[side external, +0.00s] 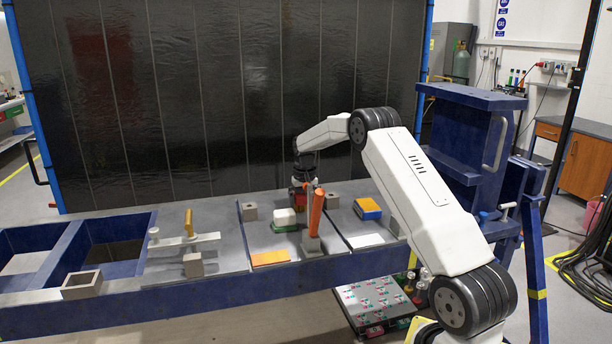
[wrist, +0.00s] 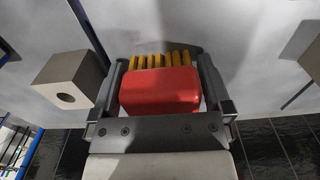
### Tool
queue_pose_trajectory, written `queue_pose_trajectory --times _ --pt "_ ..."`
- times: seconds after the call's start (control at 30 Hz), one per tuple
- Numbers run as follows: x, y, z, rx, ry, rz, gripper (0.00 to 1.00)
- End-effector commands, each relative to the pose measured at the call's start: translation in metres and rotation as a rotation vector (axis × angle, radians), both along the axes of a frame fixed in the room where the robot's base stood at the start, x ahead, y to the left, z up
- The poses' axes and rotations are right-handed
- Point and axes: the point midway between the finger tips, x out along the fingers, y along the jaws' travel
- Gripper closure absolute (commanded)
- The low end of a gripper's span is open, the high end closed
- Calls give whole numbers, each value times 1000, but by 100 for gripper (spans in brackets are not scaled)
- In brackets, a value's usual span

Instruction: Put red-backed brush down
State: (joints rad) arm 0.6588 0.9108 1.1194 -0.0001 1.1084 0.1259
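The red-backed brush (wrist: 160,92) is in the wrist view, its red back towards the camera and its yellow bristles pointing away towards the grey surface. The two fingers of my gripper (wrist: 164,66) lie along its left and right sides, shut on it. In the side view my gripper (side external: 301,187) is over the rear of the middle grey panel, behind a white-and-green block (side external: 284,219) and an upright orange piece (side external: 316,210). The brush is mostly hidden there, and its gap to the surface cannot be told.
Grey holed blocks stand around, one left of my gripper (wrist: 70,80). An orange pad (side external: 270,258) lies at the middle panel's front.

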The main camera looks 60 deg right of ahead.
Motion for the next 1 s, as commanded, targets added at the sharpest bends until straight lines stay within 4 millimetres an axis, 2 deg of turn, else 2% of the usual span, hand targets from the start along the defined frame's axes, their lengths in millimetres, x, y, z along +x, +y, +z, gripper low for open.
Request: queue_pose_trajectory --times 0.17,0.37,1.0 --pt "0 0 2 -1 -1 0 0" --pt "1 0 15 -2 -2 0 0" --pt "0 0 108 -1 0 -1 0"
